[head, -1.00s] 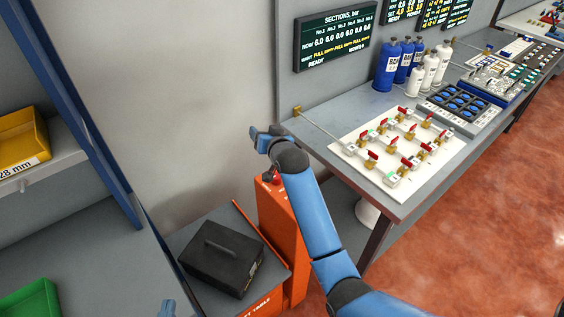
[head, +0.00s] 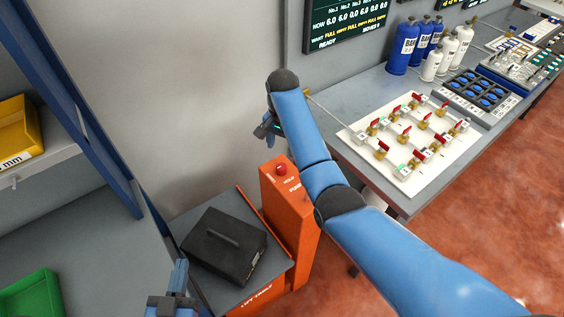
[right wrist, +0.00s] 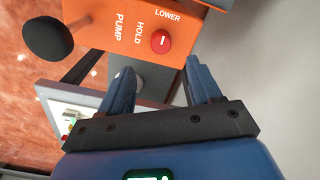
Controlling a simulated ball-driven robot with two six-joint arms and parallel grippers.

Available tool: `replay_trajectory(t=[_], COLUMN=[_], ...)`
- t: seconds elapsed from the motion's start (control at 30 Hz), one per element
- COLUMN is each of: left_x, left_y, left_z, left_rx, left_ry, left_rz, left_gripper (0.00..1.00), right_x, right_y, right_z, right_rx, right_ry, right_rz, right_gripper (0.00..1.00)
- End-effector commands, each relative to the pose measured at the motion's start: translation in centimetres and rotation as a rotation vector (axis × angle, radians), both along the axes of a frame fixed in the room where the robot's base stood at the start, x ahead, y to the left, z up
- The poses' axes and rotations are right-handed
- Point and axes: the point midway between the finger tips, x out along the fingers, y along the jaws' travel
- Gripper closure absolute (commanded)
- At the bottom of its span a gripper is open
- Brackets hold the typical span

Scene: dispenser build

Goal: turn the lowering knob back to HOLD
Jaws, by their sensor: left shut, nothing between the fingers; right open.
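The red lowering knob (head: 281,169) sits on top of the orange lift-table column. In the right wrist view the knob (right wrist: 161,41) has a short white mark; the words LOWER, HOLD and PUMP are printed around it. I cannot tell for sure which word the mark points to. My right gripper (head: 266,129) is above and behind the knob in the head view. In the right wrist view its open fingers (right wrist: 158,67) point toward the knob, which lies just beyond the tips, apart from them. My left gripper (head: 180,276) is shut and empty at the bottom of the head view.
A black case (head: 222,246) lies on the lift table beside the orange column (head: 292,215). A round black knob (right wrist: 47,38) stands near the PUMP label. The bench with a white valve board (head: 350,135) is to the right, a shelf with bins (head: 18,130) to the left.

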Motion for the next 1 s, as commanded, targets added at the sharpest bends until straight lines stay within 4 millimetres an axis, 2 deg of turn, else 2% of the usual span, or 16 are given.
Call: replay_trajectory(t=[0.5, 0.7, 1.0], left_x=[0.0, 0.0, 0.0], left_y=[0.0, 0.0, 0.0], left_z=[1.3, 1.3, 1.3], left_rx=[0.000, 0.000, 0.000], left_ry=[-0.001, -0.001, -0.001], left_rz=[0.000, 0.000, 0.000], left_gripper=[1.00, 1.00, 1.00], right_x=[0.0, 0.1, 0.1], right_y=[0.0, 0.0, 0.0], right_z=[-7.7, -9.1, -9.3], right_rx=[0.000, 0.000, 0.001], right_ry=[0.001, -0.001, -0.003], right_rz=[0.002, 0.002, 0.002], right_gripper=[0.37, 0.37, 0.37])
